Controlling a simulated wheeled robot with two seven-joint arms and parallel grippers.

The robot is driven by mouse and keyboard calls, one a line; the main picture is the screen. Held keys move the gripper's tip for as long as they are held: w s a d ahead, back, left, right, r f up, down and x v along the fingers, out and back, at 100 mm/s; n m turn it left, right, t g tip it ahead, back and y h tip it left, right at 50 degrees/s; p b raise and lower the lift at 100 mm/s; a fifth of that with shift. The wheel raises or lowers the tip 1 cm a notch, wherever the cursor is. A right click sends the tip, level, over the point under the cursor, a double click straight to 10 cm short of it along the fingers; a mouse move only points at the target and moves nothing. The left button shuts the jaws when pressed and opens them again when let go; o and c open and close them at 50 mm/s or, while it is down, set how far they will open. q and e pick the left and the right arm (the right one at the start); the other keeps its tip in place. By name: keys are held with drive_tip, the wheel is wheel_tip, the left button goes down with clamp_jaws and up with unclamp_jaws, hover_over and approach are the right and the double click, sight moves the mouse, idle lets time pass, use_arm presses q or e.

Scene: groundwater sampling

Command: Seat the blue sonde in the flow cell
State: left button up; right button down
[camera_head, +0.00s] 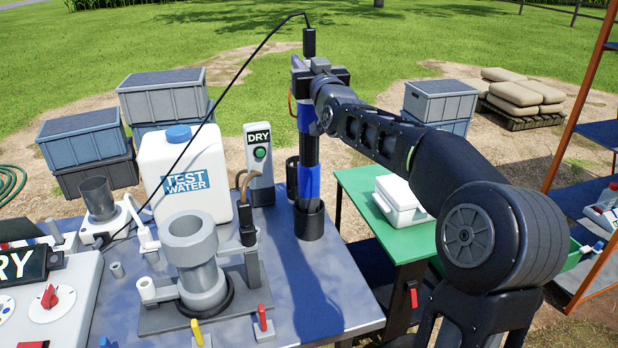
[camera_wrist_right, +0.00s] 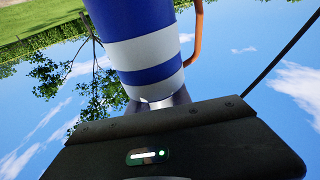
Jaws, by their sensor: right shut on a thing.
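The blue sonde (camera_head: 309,182) stands upright, a dark tube with blue bands and a cable from its top. Its lower end is in or just over a black round holder (camera_head: 309,224) on the table; I cannot tell how deep. My right gripper (camera_head: 318,75) is shut on the sonde's upper part. The right wrist view shows the sonde's blue and white bands (camera_wrist_right: 150,50) close up, with an orange loop beside it. The flow cell (camera_head: 190,245), a grey open-topped cylinder on a grey base, stands left of the sonde. My left gripper is not in view.
A white test-water jug (camera_head: 185,175) and a DRY sign post (camera_head: 259,165) stand behind the flow cell. The cable (camera_head: 235,80) arcs left over the jug. Red and yellow levers are at the front. A green side table (camera_head: 365,195) is at right.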

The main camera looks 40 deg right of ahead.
drive_tip(key=shift+r, duration=0.35)
drive_tip(key=shift+r, duration=0.9)
wheel_tip(320, 180, up, 16)
drive_tip(key=p, duration=0.9)
drive_tip(key=shift+s+f, duration=0.1)
drive_tip(key=shift+f, duration=0.05)
